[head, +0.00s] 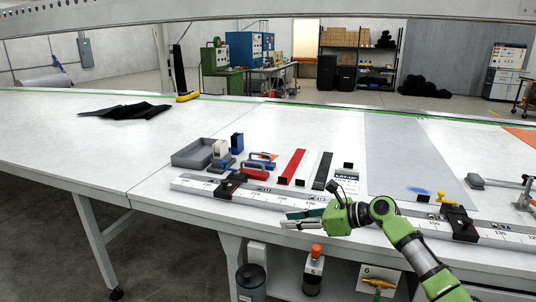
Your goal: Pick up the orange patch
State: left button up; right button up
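An orange patch (525,136) lies flat on the white table at the far right, cut off by the picture's edge. A smaller orange piece (262,156) lies among the blue-handled tools; I cannot tell its exact shape. My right gripper (285,219) is over the table's front edge, near the long metal rail, pointing left. Its two fingers look apart, with nothing seen between them. It is far to the left of the large orange patch and in front of the small orange piece. My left gripper is not in view.
A ruled rail (330,205) with black clamps runs along the front edge. A grey tray (193,153), red bar (292,166) and black bar (322,171) lie behind it. A grey sheet (405,150) lies at right, a clamp tool (495,183) beyond. The left table is mostly clear.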

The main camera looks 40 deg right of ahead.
aim_at(274, 156)
jog(key=i+l, duration=0.25)
jog(key=l, duration=0.15)
jog(key=i+l, duration=0.2)
jog(key=l, duration=0.2)
jog(key=i+l, duration=0.5)
jog(key=l, duration=0.25)
jog(key=i+l, duration=0.25)
jog(key=l, duration=0.15)
